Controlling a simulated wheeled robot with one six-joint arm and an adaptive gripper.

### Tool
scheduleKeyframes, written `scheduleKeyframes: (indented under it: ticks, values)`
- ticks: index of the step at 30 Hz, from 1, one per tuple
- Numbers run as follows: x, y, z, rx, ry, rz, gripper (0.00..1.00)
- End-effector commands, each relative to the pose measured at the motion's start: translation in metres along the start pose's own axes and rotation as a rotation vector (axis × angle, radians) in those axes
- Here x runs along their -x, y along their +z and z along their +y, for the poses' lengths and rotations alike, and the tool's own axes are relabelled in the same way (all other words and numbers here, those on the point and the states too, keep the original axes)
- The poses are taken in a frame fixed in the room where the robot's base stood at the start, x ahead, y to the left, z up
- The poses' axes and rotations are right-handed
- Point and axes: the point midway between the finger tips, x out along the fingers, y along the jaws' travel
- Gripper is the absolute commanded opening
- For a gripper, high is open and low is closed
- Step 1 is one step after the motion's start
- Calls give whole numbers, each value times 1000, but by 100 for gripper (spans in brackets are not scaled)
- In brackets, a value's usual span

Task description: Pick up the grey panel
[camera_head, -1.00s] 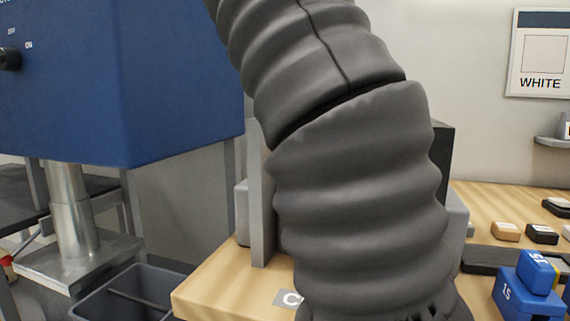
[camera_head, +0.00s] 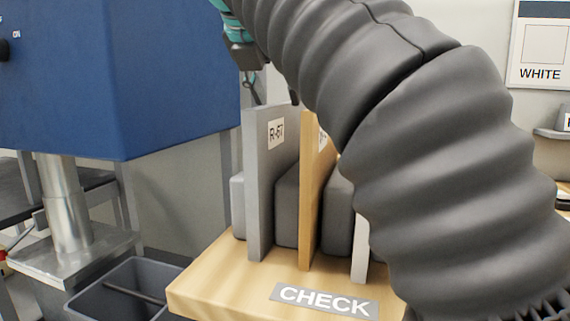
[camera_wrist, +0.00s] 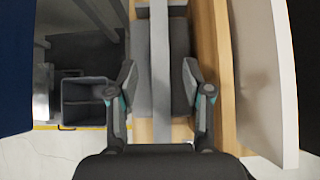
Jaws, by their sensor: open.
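The grey panel (camera_head: 262,205), with a label reading R-67, stands upright in a rack on the wooden bench, leftmost of the panels. In the wrist view the grey panel (camera_wrist: 160,55) is a narrow upright strip seen from above. My gripper (camera_wrist: 159,80) is open, with one finger on each side of the strip and a gap on both sides. In the head view only part of my gripper (camera_head: 243,50) shows, above and left of the panel; its fingertips are hard to make out there.
A wood-coloured panel (camera_head: 309,215) and a white panel (camera_head: 361,240) stand right of the grey one, with dark blocks between. A CHECK label (camera_head: 325,300) is on the bench front. A blue machine (camera_head: 120,80) and a grey bin (camera_head: 125,290) are at left.

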Motion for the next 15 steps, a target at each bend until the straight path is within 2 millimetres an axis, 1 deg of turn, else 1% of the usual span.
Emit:
scheduleKeyframes:
  ticks: [5, 12, 15]
  values:
    - [-9, 0, -1, -1, -1, -1, 50]
    - [-43, 0, -1, -1, -3, 0, 50]
    - [-53, 0, -1, -1, -1, 0, 50]
